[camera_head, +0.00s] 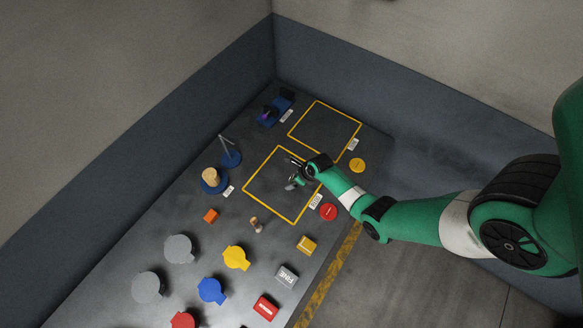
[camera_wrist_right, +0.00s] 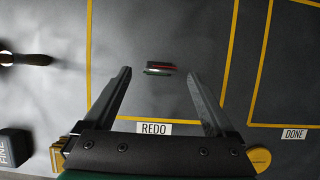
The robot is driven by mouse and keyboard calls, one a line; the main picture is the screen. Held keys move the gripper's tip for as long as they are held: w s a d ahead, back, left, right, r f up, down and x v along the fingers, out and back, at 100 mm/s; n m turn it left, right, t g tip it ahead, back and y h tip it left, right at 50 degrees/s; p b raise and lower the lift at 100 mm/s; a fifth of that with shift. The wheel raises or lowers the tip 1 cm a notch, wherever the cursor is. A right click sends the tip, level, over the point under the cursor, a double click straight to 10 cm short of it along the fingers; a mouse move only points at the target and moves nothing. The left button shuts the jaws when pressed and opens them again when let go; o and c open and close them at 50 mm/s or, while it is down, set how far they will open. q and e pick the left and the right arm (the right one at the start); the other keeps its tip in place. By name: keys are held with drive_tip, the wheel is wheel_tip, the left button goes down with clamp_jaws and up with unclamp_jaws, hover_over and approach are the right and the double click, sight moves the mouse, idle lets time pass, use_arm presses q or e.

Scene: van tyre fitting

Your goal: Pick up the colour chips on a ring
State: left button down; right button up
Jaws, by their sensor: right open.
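The colour chips (camera_wrist_right: 160,68), a small dark bundle with red, white and green edges, lie inside the yellow outline marked REDO in the right wrist view. My right gripper (camera_wrist_right: 159,73) is open, with one finger on each side of the chips in that view and no contact visible. In the head view my right gripper (camera_head: 293,173) is over the same yellow outline (camera_head: 263,164); I cannot make out the chips clearly there. The height of the fingers above the bench is hard to tell. My left gripper is not in view.
The DONE outline (camera_head: 340,110) beyond is empty. A red disc (camera_head: 328,212) and yellow disc (camera_head: 357,165) sit along the right edge. A wooden-handled tool (camera_head: 256,225), orange block (camera_head: 210,215) and yellow block (camera_head: 307,245) lie nearby. Several coloured lidded pots stand at the near end.

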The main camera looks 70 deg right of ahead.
sight(291, 182)
drive_tip(key=b+x, duration=0.5)
drive_tip(key=shift+s+f, duration=0.2)
drive_tip(key=shift+w, duration=0.15)
drive_tip(key=shift+r, duration=0.15)
clamp_jaws()
